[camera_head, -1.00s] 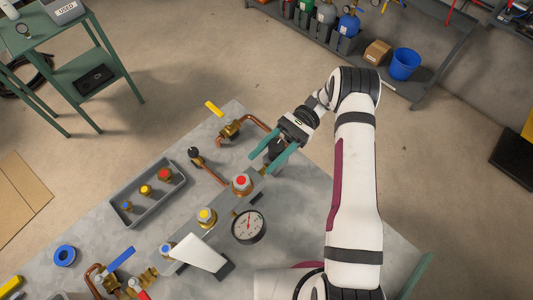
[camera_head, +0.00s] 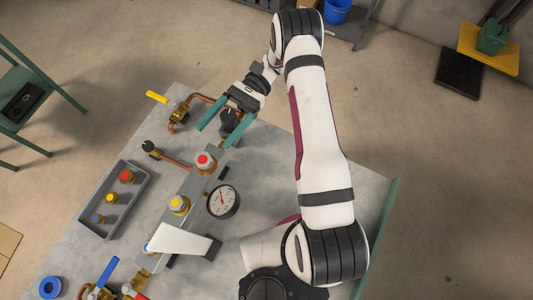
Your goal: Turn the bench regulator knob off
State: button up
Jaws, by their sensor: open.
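A dark round knob (camera_head: 229,119) with a light mark on top shows between the fingers of my gripper (camera_head: 213,136), at the far end of the grey manifold block (camera_head: 184,189). It appears to be the regulator knob. My gripper is open, with one teal finger on each side of the knob. I cannot tell whether either finger touches it. The knob is partly hidden by the gripper. A round white pressure gauge (camera_head: 222,202) with a red needle sits beside the manifold. A smaller black knob (camera_head: 149,146) tops a brass fitting on the left.
Red-capped (camera_head: 204,161) and yellow-capped (camera_head: 179,204) fittings stand along the manifold. A yellow-lever valve (camera_head: 177,115) on copper pipe is left of my gripper. A grey tray (camera_head: 92,221) holds several small fittings. A white wedge-shaped part (camera_head: 183,241) is nearer. The bench's right side is mostly bare.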

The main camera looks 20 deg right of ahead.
jog(key=w+m+t, duration=0.1)
jog(key=m+t, duration=0.3)
jog(key=t, duration=0.2)
jog(key=w+m+t+y, duration=0.1)
jog(key=m+t, duration=0.3)
jog(key=t, duration=0.2)
jog(key=w+m+t+y, duration=0.1)
jog(key=m+t, duration=0.3)
jog(key=t, duration=0.2)
jog(key=shift+d, duration=0.3)
jog(key=v, duration=1.4)
jog(key=s+a+r+n+g+h, duration=0.3)
jog(key=s+r+n+h, duration=0.3)
jog(key=s+n+h, duration=0.1)
jog(key=s+a+r+n+g+h, duration=0.3)
jog(key=s+r+n+g+h, duration=0.1)
jog(key=s+n+h, duration=0.3)
jog(key=shift+s+a+r+n+h, duration=0.35)
jog(key=shift+r+n, duration=0.55)
jog(key=shift+n, duration=0.4)
